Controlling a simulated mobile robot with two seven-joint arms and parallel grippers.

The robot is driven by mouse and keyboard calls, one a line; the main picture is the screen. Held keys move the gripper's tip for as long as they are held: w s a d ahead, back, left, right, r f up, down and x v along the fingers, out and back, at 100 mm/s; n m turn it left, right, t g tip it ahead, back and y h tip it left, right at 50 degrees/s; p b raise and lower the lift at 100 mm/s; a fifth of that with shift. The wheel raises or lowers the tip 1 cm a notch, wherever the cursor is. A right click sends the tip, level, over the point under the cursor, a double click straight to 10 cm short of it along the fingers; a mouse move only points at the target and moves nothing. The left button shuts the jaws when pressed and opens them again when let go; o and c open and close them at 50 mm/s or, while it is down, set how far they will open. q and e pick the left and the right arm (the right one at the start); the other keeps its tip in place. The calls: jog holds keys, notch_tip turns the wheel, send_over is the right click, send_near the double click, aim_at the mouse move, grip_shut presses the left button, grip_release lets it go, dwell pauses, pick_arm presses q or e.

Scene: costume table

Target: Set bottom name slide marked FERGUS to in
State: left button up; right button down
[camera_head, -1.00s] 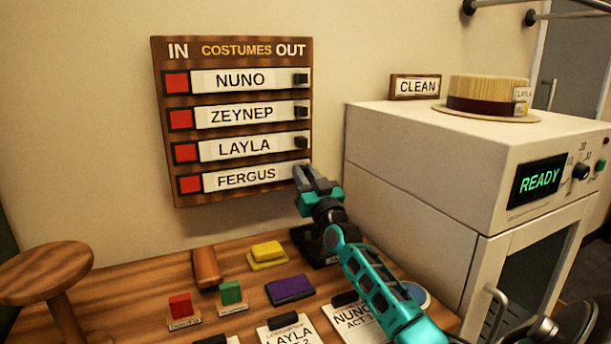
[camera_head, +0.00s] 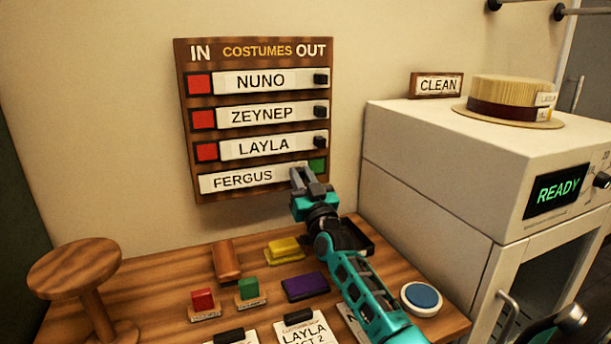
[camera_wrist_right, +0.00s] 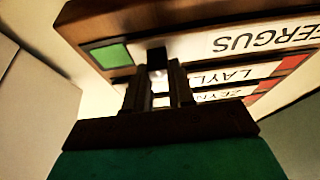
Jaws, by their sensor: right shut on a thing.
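The costumes board (camera_head: 187,140) hangs on the wall with several name slides. The bottom slide marked FERGUS (camera_head: 243,181) sits at the left, under IN, and a green square (camera_head: 317,166) shows at its right end. My right gripper (camera_head: 306,180) is at the slide's right end, shut on its dark knob. In the right wrist view the fingers (camera_wrist_right: 157,85) close around the black knob (camera_wrist_right: 156,58), beside the green square (camera_wrist_right: 111,55). The NUNO (camera_head: 261,81), ZEYNEP (camera_head: 262,115) and LAYLA (camera_head: 263,147) slides sit at the right, with red squares at their left ends. My left gripper is not in view.
Below the board, the wooden table (camera_head: 165,290) holds a yellow block (camera_head: 285,248), a purple pad (camera_head: 305,287), red and green stamps and cards. A white cabinet (camera_head: 430,150) with a READY display and straw hat stands at the right.

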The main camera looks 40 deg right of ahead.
jog(key=c, duration=1)
grip_release()
jog(key=shift+w+a, duration=0.1)
jog(key=shift+a, duration=0.2)
jog(key=shift+o, duration=0.2)
jog(key=v, duration=0.7)
jog(key=shift+s, duration=0.3)
jog(key=shift+f, duration=0.15)
